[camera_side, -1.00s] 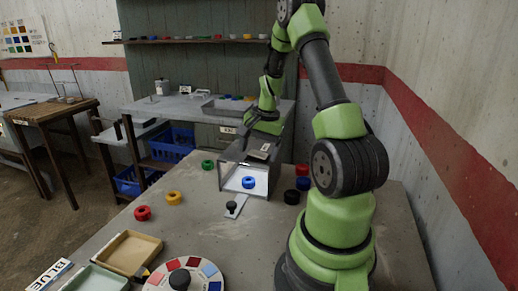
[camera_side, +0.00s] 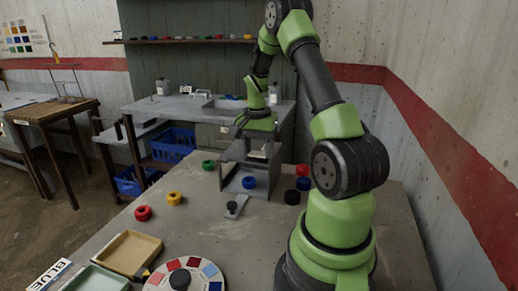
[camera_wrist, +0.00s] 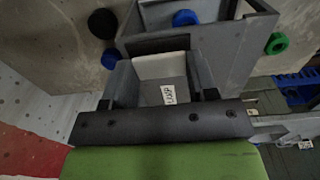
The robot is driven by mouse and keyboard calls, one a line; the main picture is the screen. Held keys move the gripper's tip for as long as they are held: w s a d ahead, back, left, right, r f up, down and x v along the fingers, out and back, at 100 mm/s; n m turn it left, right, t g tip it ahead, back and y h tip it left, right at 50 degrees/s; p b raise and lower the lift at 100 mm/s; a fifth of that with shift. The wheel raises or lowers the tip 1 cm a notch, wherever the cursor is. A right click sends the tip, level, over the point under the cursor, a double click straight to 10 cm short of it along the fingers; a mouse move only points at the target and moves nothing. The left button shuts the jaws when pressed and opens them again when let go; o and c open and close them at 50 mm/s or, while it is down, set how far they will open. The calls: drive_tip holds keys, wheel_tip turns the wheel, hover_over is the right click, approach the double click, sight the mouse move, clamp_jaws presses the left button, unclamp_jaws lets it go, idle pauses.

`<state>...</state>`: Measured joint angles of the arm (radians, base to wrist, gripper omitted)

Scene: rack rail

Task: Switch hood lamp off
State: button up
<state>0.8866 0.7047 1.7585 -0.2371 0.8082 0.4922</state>
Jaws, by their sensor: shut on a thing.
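The hood (camera_side: 229,165) is a grey open-fronted box on the bench; its inside is dim, with no lamp glow. A blue ring (camera_side: 248,182) sits in its front opening. My gripper (camera_side: 258,150) points down at the top of the hood. In the wrist view, my gripper (camera_wrist: 160,75) has its two grey fingers on either side of a pale block (camera_wrist: 160,66) at the hood's edge and is shut on it. A small white label (camera_wrist: 168,94) shows beside the block; its print is too small to read surely. The hood (camera_wrist: 235,45) fills the top of that view.
Green (camera_side: 208,165), yellow (camera_side: 174,198), red (camera_side: 143,213) and black (camera_side: 292,197) rings lie around the hood. A black-knobbed plate (camera_side: 235,206) lies in front. A tan tray (camera_side: 129,253) and a colour dial (camera_side: 185,277) stand nearer.

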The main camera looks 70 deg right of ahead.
sight(255, 154)
drive_tip(key=shift+g, duration=0.3)
drive_tip(key=o, duration=0.9)
drive_tip(key=shift+o, duration=0.2)
drive_tip(key=shift+r, duration=0.1)
wheel_tip(255, 154, up, 10)
drive_tip(key=shift+w, duration=0.4)
drive_tip(key=shift+a, duration=0.1)
